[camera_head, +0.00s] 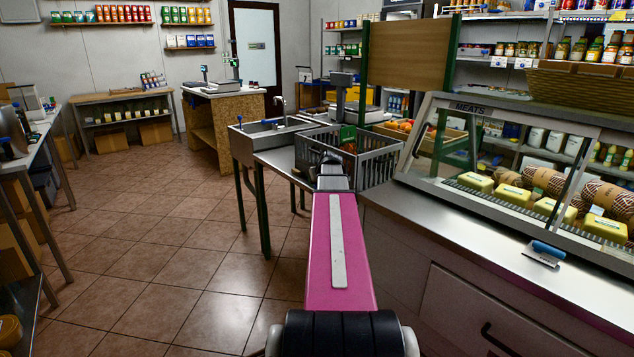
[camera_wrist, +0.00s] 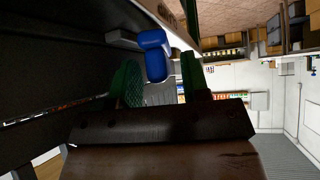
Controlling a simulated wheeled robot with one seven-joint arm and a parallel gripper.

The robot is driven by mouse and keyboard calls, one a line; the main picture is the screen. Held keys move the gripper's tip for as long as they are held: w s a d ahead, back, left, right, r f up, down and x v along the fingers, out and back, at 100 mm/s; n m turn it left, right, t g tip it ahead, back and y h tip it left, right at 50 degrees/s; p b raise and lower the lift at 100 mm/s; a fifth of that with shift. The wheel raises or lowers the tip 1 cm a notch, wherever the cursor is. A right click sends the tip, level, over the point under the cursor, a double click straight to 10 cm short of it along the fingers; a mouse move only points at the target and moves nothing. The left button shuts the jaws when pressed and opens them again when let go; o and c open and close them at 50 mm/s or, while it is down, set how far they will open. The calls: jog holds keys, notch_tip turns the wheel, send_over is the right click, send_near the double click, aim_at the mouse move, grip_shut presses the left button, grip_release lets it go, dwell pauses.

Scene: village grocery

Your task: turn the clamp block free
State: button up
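My gripper (camera_wrist: 161,70) shows in the wrist view as two green fingers set well apart on a dark palm. A blue block (camera_wrist: 155,55) with grey parts beside it shows between and beyond the fingers. There is a visible gap to the right finger; contact with the left finger cannot be told. I cannot tell whether this blue block is the clamp block. In the head view my pink arm reaches forward toward the grey crate (camera_head: 377,169), and its own end hides the fingers.
A sink (camera_head: 272,137) stands left of the crate. The meat display case (camera_head: 520,170) and its steel counter (camera_head: 470,255) fill the right side, with a blue-handled scraper (camera_head: 545,252) on the counter. The tiled floor (camera_head: 170,240) at left is clear.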

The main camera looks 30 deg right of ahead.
jog(key=v, duration=1)
jog(key=shift+s+r, duration=0.25)
jog(key=shift+r, duration=0.1)
